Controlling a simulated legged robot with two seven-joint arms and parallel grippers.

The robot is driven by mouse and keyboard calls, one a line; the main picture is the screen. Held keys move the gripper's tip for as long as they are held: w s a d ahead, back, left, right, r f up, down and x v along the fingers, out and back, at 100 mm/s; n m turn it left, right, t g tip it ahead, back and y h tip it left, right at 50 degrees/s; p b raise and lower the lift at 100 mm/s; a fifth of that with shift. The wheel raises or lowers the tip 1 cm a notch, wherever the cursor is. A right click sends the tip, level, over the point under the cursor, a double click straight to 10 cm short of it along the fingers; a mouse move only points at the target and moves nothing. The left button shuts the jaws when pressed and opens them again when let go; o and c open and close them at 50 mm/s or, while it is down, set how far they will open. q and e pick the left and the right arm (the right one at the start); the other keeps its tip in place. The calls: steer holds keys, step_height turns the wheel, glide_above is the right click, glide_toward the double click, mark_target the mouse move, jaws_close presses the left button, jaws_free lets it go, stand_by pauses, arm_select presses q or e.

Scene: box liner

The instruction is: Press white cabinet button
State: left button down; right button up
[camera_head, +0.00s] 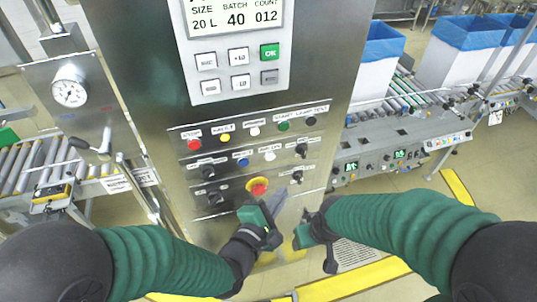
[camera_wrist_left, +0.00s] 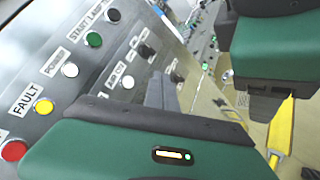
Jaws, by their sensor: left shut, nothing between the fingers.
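A steel cabinet (camera_head: 160,90) stands in front of me with a panel of round buttons. One white button (camera_head: 254,130) sits in the top row; in the left wrist view (camera_wrist_left: 70,70) its label appears to read POWER. A second white button (camera_head: 270,156) sits in the row below, labelled AIR ON, and also shows in the left wrist view (camera_wrist_left: 128,82). My left gripper (camera_head: 279,199) is shut and empty, below the button rows and near the red emergency stop, apart from both white buttons. My right gripper (camera_head: 325,240) is lower right of it; its fingers are unclear.
Red (camera_head: 194,145), yellow (camera_head: 225,138), green (camera_head: 284,127) and blue (camera_head: 243,162) buttons, black knobs and the emergency stop (camera_head: 257,186) surround the white ones. A keypad display (camera_head: 238,45) is above. Conveyors with blue-lined boxes (camera_head: 378,62) stand right.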

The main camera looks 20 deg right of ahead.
mark_target(270, 157)
arm_select(q)
steer(key=w, duration=0.9)
steer(key=shift+d, duration=0.15)
arm_select(e)
steer(key=shift+d+r, duration=0.2)
steer(key=shift+d, duration=0.05)
arm_select(q)
steer(key=shift+s+d+f, duration=0.1)
steer(key=shift+d, duration=0.15)
arm_select(e)
steer(key=shift+d, duration=0.2)
arm_select(q)
steer(key=shift+a, duration=0.3)
arm_select(e)
steer(key=shift+a, duration=0.25)
arm_select(q)
steer(key=shift+d, duration=0.15)
arm_select(e)
steer(key=shift+d, duration=0.15)
arm_select(q)
steer(key=shift+p, duration=0.3)
steer(key=shift+w, duration=0.4)
arm_select(e)
steer(key=shift+r, duration=0.1)
